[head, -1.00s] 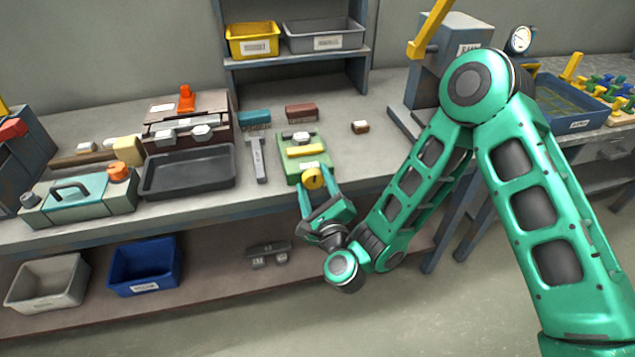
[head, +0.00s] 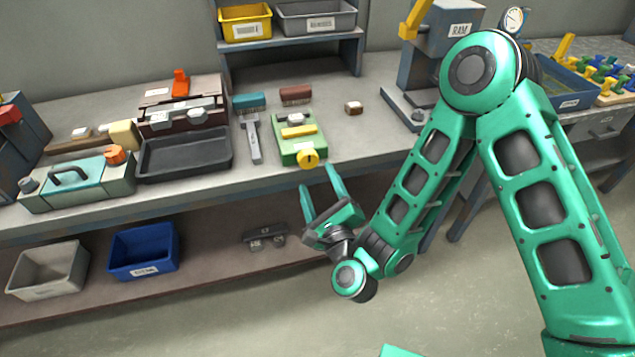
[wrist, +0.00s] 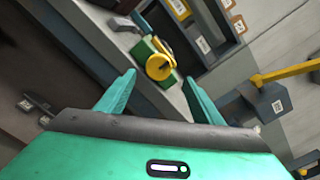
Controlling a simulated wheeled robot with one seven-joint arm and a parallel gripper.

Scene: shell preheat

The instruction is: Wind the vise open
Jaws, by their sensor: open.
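The vise (head: 303,146) is a small green block with a yellow bar on top, at the front edge of the bench in the head view. Its round yellow knob (head: 308,159) faces the front. In the wrist view the knob (wrist: 160,67) shows beyond my fingertips, roughly midway between them, with the green vise body (wrist: 143,49) behind it. My gripper (head: 318,178) is open and empty, in front of the bench edge, just below and to the right of the knob. Its fingers are apart from the knob.
A dark tray (head: 186,154) and a grey caliper-like tool (head: 252,138) lie left of the vise. Teal (head: 249,101) and dark red brushes (head: 295,95) lie behind it. A grey ram press (head: 440,50) stands to the right. The bench between vise and press is mostly clear.

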